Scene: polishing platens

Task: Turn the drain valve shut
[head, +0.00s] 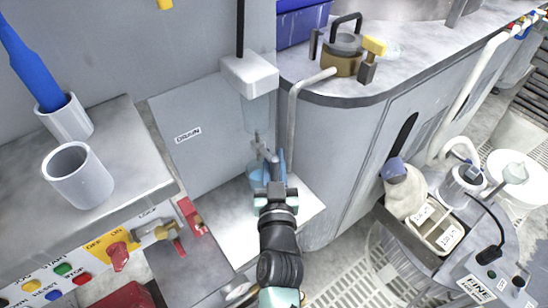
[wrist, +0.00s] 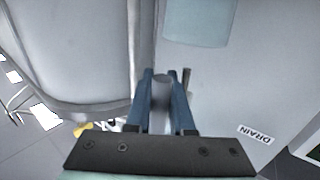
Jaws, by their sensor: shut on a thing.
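The drain valve (head: 264,148) is a small grey fitting with a lever, below a clear cup under a white block on the grey cabinet. My gripper (head: 272,170) is at this valve, its blue fingers reaching up to it from below in the head view. In the wrist view, my gripper (wrist: 163,82) is shut on the grey valve handle (wrist: 163,98), which lies between the two blue fingers. The fingers and hand hide part of the valve, so its exact turn is hard to tell. A "DRAIN" label (head: 187,134) is on the panel to the left.
A white block with a clear cup (head: 250,75) hangs just above the valve. A thin pipe (head: 293,115) and the rounded machine body (head: 345,150) stand close on the right. A shelf with a grey cup (head: 78,175) and a button panel are at left.

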